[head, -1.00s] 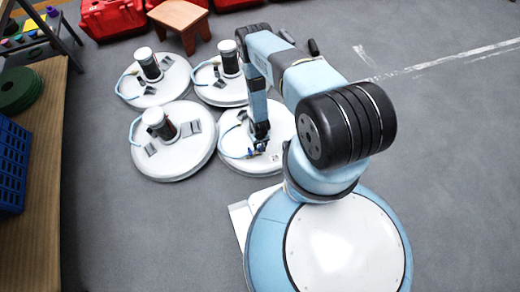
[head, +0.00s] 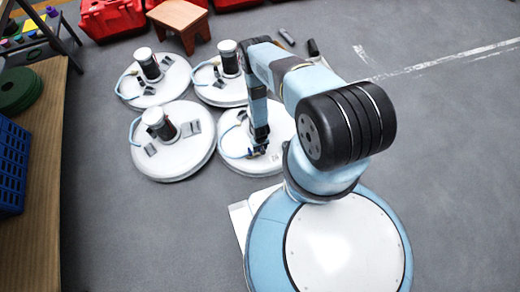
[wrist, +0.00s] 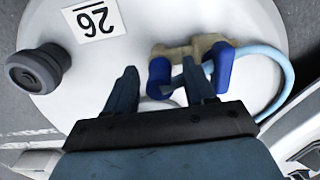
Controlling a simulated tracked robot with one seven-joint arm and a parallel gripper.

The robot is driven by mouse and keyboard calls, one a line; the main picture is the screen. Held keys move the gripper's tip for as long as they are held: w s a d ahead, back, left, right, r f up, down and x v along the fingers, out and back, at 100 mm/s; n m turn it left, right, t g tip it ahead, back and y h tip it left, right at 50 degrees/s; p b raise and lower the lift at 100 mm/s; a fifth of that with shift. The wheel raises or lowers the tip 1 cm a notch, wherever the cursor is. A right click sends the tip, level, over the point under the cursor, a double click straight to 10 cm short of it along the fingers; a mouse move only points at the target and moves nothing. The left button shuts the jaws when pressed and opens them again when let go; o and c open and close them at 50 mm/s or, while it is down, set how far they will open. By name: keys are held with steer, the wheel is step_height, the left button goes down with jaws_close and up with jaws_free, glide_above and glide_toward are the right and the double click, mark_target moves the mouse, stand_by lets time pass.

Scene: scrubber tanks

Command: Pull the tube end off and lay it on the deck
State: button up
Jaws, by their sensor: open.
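A tan fitting (wrist: 196,46) with two blue ends sits over the white round deck (wrist: 82,78) in the wrist view. A pale blue tube (wrist: 287,75) curves from the right side of the fitting and runs back under my gripper. My gripper (wrist: 160,70) is open. Its two fingers reach toward the left blue end (wrist: 160,77), which shows between the fingertips; I cannot tell if they touch it. In the head view my gripper (head: 260,148) is low over the front right white deck (head: 285,126), and the fitting is mostly hidden. The tube (head: 224,142) shows at the deck's left.
A black knob (wrist: 34,69) and a "26" label (wrist: 94,19) are on the deck. Three similar white tanks (head: 172,165) stand close at the left and behind. A wooden stool (head: 180,20) and red cases (head: 112,18) stand at the back. Grey floor at the right is clear.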

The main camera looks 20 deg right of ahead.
steer(key=shift+c, duration=0.5)
jaws_close()
stand_by(0.3)
steer(key=shift+r, duration=0.1)
steer(key=shift+r, duration=2.9)
